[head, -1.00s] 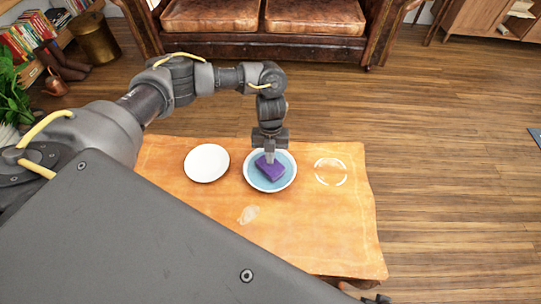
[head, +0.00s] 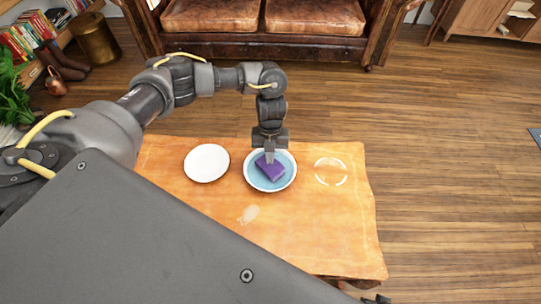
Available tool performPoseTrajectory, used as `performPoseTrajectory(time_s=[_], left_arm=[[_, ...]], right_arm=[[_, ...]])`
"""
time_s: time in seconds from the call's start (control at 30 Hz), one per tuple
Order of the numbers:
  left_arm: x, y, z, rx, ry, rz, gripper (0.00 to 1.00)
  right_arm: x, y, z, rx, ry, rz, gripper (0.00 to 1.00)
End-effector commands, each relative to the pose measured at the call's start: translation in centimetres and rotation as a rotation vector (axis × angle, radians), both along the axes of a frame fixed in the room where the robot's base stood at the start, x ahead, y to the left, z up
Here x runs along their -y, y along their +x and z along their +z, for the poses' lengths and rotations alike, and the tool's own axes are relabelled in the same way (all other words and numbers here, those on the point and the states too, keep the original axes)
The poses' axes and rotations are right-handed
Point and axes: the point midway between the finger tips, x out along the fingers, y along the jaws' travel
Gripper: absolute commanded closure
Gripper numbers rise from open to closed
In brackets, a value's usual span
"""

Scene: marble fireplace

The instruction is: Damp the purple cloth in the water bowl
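The purple cloth (head: 270,171), a folded block, is in the water bowl (head: 290,182), a white-rimmed bowl with blue water on the table. My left gripper (head: 269,157) points straight down over the bowl, its fingertips at the cloth's upper edge. The fingers look close together on the cloth, but the wrist hides much of them, and I cannot tell for sure that they grip it. My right gripper is not clearly visible; only a small dark part shows at the bottom edge.
A white plate (head: 206,163) lies left of the bowl on the orange-brown table (head: 310,235). A whitish ring mark (head: 331,172) is to the right, and a pale smudge (head: 249,214) is in front. A leather sofa (head: 262,45) stands behind. The table's right front is clear.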

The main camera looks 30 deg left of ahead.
Motion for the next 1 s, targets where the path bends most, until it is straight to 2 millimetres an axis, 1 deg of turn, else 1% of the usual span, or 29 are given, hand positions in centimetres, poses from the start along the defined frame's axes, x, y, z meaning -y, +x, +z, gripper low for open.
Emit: performPoseTrajectory(time_s=[0.37,1.0], left_arm=[[0.0,0.0,-0.2,0.000,0.000,0.000,1.00],[0.0,0.0,-1.5,0.000,0.000,0.000,1.00]], right_arm=[[0.1,0.2,-0.1,0.003,-0.002,-0.001,0.64],[-0.1,0.1,-1.0,0.002,-0.001,0.000,0.64]])
